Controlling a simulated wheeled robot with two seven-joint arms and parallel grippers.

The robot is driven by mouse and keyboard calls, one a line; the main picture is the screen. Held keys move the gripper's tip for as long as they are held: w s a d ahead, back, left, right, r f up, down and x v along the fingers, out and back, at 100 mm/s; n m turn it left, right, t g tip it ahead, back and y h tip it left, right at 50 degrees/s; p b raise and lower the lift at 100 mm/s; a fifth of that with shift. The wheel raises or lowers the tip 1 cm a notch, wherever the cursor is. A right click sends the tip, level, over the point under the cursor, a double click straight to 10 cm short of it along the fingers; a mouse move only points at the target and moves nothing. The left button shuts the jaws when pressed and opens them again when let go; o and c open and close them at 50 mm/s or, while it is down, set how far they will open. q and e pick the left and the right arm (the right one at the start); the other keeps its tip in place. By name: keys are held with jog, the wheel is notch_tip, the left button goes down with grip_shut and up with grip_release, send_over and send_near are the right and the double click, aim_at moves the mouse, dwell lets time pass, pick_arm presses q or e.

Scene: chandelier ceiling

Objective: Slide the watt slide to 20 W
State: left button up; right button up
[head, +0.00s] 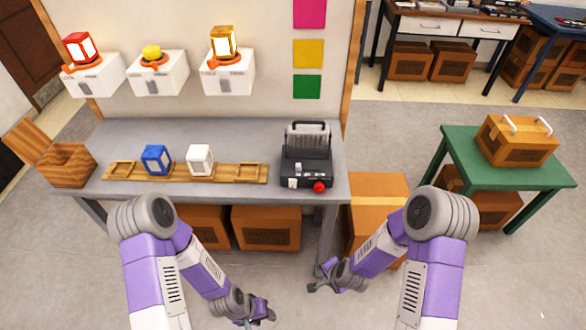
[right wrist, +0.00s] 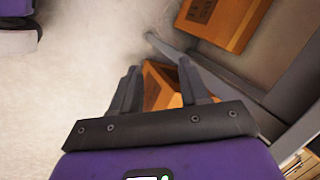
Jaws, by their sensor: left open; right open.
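A black device (head: 306,172) with a ribbed upper part and a red knob (head: 319,187) stands at the right end of the grey workbench. Small light controls show on its front, but I cannot read any watt marking or tell which one is the watt slide. My left gripper (head: 262,312) is low in front of the bench, open and empty. My right gripper (head: 326,280) is below the bench's right end, well under the device. In the right wrist view its two fingers (right wrist: 158,88) are apart with nothing held between them.
White wall boxes (head: 228,78) hang above. Cardboard boxes (head: 376,205) stand beside the bench, near my right arm. A green table (head: 470,172) is at right.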

jog(key=w+a+r+m+t+b, duration=0.2)
jog(key=w+r+m+t, duration=0.15)
jog(key=w+m, duration=0.4)
jog(key=m+t+h+b, duration=0.2)
jog(key=m+t+b, duration=0.3)
jog(key=m, duration=1.3)
send_near(298, 166)
jog(key=p+x, duration=0.2)
jog(key=shift+n+t, duration=0.25)
jog(key=shift+t, duration=0.2)
jog(key=x, duration=0.4)
jog(key=b+x, duration=0.1)
jog(key=x, duration=0.2)
jog(key=shift+f, duration=0.3)
grip_shut()
